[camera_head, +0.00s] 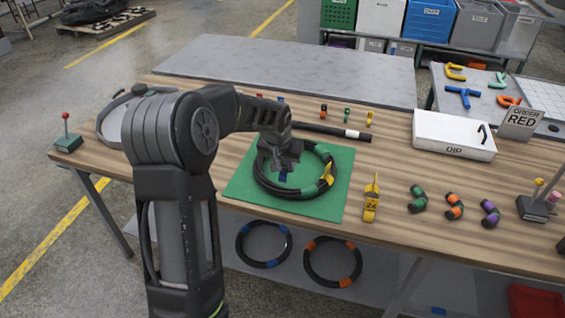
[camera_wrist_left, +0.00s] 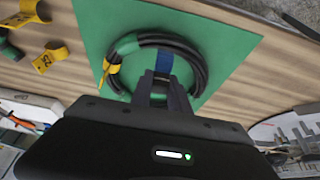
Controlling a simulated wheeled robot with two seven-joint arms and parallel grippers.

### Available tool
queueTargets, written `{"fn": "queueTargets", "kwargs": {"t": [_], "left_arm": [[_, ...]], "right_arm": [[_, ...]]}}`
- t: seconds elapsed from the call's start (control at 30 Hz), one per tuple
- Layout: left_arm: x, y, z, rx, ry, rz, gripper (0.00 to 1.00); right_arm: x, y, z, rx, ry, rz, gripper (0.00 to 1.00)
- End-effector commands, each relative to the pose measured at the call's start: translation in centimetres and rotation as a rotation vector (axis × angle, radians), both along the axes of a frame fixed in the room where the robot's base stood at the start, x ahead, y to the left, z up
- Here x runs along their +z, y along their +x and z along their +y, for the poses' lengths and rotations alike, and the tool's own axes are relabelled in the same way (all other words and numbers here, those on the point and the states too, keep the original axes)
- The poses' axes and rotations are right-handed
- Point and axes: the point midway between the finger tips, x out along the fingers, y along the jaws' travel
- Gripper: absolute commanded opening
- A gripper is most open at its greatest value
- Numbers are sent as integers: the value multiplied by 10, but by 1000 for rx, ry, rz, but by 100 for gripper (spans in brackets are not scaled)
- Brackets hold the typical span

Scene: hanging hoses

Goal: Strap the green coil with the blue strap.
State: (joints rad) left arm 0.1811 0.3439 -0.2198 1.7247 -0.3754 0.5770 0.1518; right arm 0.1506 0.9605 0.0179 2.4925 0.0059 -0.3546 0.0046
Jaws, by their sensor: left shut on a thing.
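The green coil (camera_head: 262,184), a ring of black hose with green bands and a yellow tag (camera_head: 328,174), lies on a green mat (camera_head: 240,190) on the wooden table. It also shows in the left wrist view (camera_wrist_left: 189,52). My left gripper (camera_head: 281,163) reaches down over the coil and is shut on the blue strap (camera_wrist_left: 164,61). A bit of the strap shows below the fingers in the head view (camera_head: 283,177). The strap is at the coil's hose; whether it goes around it I cannot tell. My right gripper is not in view.
A yellow tagged piece (camera_head: 371,200) stands right of the mat. Several coloured hose pieces (camera_head: 454,207) lie further right. A white tray (camera_head: 453,136) and a dark rod (camera_head: 330,131) are behind. Two coils, blue-banded (camera_head: 263,262) and orange-banded (camera_head: 332,280), show below the table edge.

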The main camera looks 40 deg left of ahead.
Motion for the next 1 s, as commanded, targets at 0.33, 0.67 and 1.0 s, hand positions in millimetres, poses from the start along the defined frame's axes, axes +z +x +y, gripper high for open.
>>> {"fn": "queueTargets", "kwargs": {"t": [0.33,0.67,1.0], "left_arm": [[-1,-1,1,1,0,1,0],[-11,-1,1,2,0,2,0],[-31,-1,1,2,0,1,0]], "right_arm": [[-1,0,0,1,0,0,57],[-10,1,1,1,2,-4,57],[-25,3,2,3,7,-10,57]]}}
